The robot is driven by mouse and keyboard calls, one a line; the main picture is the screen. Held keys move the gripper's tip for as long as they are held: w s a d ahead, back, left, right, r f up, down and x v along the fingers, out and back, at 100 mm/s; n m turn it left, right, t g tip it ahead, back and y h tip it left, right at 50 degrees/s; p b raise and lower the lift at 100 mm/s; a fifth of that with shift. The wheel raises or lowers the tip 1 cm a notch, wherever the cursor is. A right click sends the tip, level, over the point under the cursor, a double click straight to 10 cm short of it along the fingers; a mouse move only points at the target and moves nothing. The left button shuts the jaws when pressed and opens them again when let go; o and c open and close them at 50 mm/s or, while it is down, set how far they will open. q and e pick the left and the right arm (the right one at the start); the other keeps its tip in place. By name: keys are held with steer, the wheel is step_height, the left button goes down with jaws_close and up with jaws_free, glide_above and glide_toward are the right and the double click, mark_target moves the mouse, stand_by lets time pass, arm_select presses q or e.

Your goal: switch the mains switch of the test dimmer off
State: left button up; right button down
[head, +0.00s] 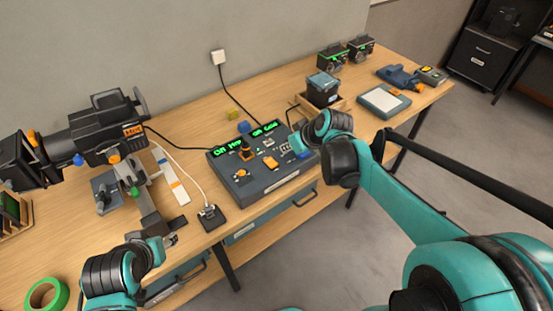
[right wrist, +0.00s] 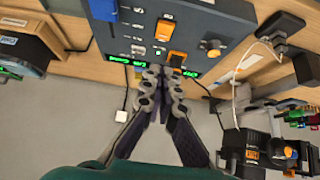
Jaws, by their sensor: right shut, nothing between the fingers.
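The test dimmer (head: 262,190) is a dark grey console with two green displays, on the bench in the middle of the head view. It fills the top of the right wrist view (right wrist: 195,20). An orange rocker-like control (right wrist: 165,28) is on its panel; I cannot read which control is the mains switch. My right gripper (head: 297,143) is over the right part of the console, hiding some of it. In the right wrist view its fingers (right wrist: 162,72) are together and empty, near the displays. My left gripper (head: 172,240) is near the bench's front edge, away from the dimmer; its opening is unclear.
A stage lamp (head: 90,135) stands left of the dimmer, with a black socket box (head: 211,217) and white cable between. A dark box (head: 322,90) sits in a wooden tray behind my right gripper. A grey tablet-like panel (head: 384,101) lies farther right. Green tape (head: 46,294) lies front left.

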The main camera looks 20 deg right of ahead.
steer(key=b, duration=0.4)
glide_above(274, 164)
steer(key=f, duration=0.8)
steer(key=shift+s+d+f, duration=0.1)
steer(key=shift+s, duration=0.25)
step_height(274, 164, down, 2)
steer(key=shift+s+d+f+b, duration=0.15)
steer(key=shift+f+b, duration=0.1)
steer(key=shift+b, duration=0.2)
steer(key=shift+s+f, duration=0.1)
steer(key=shift+f, duration=0.5)
steer(key=shift+s+f+b, duration=0.15)
steer(key=shift+f+b, duration=0.3)
steer(key=shift+b, duration=0.05)
steer(key=shift+r, duration=0.2)
steer(key=shift+r+p, duration=0.75)
